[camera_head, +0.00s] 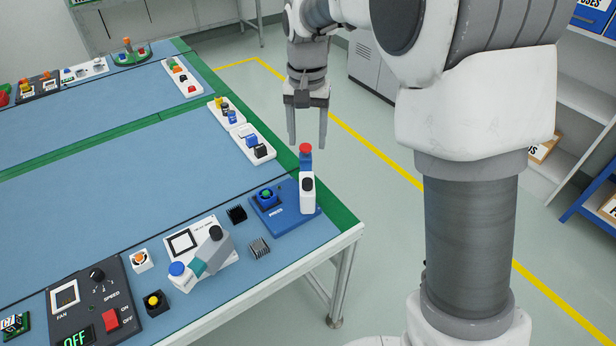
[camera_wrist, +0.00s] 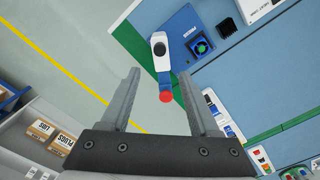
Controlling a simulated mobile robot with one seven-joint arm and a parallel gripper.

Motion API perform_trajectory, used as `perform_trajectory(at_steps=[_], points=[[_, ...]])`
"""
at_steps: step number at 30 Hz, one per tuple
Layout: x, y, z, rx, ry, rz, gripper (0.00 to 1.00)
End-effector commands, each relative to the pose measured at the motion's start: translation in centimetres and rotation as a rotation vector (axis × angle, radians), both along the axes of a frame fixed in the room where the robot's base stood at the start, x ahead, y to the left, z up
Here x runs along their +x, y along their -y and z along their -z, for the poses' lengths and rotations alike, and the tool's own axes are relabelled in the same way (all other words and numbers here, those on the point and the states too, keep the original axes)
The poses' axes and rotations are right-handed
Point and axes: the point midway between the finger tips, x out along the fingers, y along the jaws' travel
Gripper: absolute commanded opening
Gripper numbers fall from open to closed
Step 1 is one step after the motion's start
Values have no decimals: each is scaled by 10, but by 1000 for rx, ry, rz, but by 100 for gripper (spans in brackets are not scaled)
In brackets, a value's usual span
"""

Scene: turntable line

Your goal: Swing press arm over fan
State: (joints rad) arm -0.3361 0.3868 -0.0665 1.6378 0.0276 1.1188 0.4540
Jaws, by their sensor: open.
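The press is a blue base (camera_head: 288,222) on the table's near right corner. It carries a white post (camera_head: 307,194) and a blue press arm (camera_head: 305,160) ending in a red knob (camera_head: 305,148). The fan (camera_head: 266,196), a small blue square with a round hub, sits on the base left of the post. In the wrist view, the press arm (camera_wrist: 163,76) points away from the fan (camera_wrist: 201,47), which is uncovered. My gripper (camera_head: 306,146) is open and points down above the knob. In the wrist view, the knob (camera_wrist: 166,97) appears between the fingers; contact cannot be told.
Black heat sinks (camera_head: 236,214), a white device with a grey and teal lever (camera_head: 201,245) and a fan control panel (camera_head: 92,300) stand left of the press. Right of the table is open floor.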

Motion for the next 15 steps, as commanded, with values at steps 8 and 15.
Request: perform_trajectory(at_steps=[8,15], points=[[-1,0,65,-1,-3,0,62],[-1,0,107,0,-2,0,62]])
